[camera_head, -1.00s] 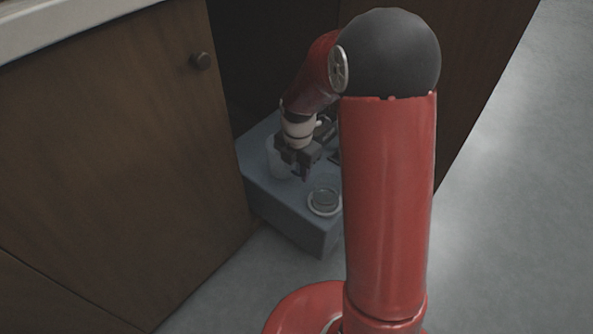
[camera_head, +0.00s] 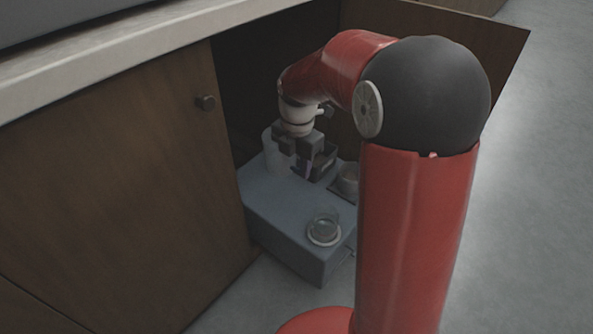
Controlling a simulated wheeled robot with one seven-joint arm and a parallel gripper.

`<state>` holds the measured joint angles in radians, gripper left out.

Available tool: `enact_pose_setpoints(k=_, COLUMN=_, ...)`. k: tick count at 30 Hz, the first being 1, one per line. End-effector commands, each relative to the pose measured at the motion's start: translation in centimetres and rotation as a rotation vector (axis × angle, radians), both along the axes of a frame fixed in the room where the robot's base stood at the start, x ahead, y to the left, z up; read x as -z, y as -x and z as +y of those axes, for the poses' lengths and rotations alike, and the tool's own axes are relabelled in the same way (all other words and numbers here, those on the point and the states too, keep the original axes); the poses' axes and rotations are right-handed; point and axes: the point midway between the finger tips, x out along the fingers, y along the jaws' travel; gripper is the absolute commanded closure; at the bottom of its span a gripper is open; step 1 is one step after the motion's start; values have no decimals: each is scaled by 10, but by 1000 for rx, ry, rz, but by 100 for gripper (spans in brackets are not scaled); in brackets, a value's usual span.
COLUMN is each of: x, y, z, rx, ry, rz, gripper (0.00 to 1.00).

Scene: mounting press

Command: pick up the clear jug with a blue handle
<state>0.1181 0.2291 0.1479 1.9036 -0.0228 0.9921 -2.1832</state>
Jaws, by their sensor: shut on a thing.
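A pale, see-through vessel, which looks like the clear jug (camera_head: 270,153), shows at the left side of my gripper (camera_head: 303,165), over the back of the blue-grey drawer unit (camera_head: 275,220). My gripper points down and is shut on it. The dark jaws cover part of the jug, and I cannot make out its blue handle. Whether its base is clear of the surface is hard to tell in the dim light.
A wooden cabinet door (camera_head: 110,180) is close on the left, with the counter (camera_head: 150,55) above.

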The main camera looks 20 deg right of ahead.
Motion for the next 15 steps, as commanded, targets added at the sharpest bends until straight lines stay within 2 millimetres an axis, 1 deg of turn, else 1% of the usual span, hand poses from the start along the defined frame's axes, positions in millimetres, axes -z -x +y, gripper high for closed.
enact_pose_setpoints(k=1, x=-7, y=-1, z=0, rx=0, ry=0, rz=-4, gripper=93)
enact_pose_setpoints(k=6, x=-22, y=-1, z=0, rx=1, ry=0, rz=-4, gripper=93)
enact_pose_setpoints(k=15, x=-38, y=-1, z=0, rx=1, ry=0, rz=-2, gripper=93)
